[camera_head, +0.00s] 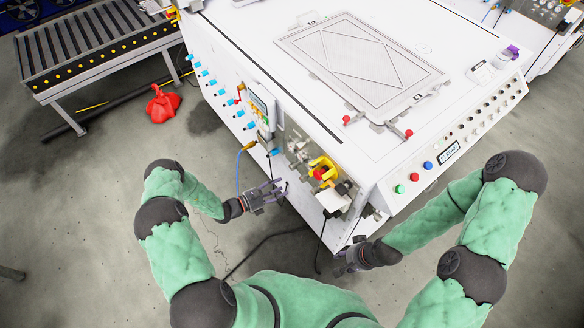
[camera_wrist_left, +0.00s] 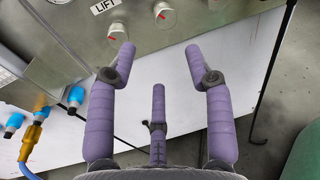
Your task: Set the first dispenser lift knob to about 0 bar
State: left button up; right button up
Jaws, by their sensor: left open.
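A metal panel (camera_wrist_left: 68,35) fills the top of the left wrist view and carries two round pale knobs with red pointer marks. One knob (camera_wrist_left: 118,28) sits just below a label reading LIFT; another knob (camera_wrist_left: 165,14) is to its right. The exact dial readings are too small to tell. My left gripper (camera_wrist_left: 160,58) is open and empty, its purple fingers spread below the knobs and apart from them. In the head view my left gripper (camera_head: 273,192) is beside the white machine's side. My right gripper (camera_head: 350,258) hangs near the machine's lower corner, its fingers unclear.
The white machine (camera_head: 245,40) has blue fittings (camera_head: 220,92) and a yellow-and-red switch (camera_head: 322,171) on its side. A yellow connector with a blue cable (camera_wrist_left: 33,132) is at the left wrist view's lower left. A roller conveyor (camera_head: 90,45) stands at upper left.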

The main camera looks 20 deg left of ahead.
aim_at(290, 168)
pick_arm(q)
jog(key=w+a+n+t+y, duration=0.1)
jog(key=w+a+n+t, duration=0.1)
jog(key=a, duration=0.2)
jog(key=x, duration=0.3)
jog(key=b+x, duration=0.1)
jog(key=x, duration=0.3)
jog(key=r+b+x, duration=0.1)
jog(key=x, duration=0.2)
jog(key=shift+w+d, duration=0.15)
jog(key=shift+w, duration=0.1)
jog(key=shift+c, duration=0.3)
grip_shut()
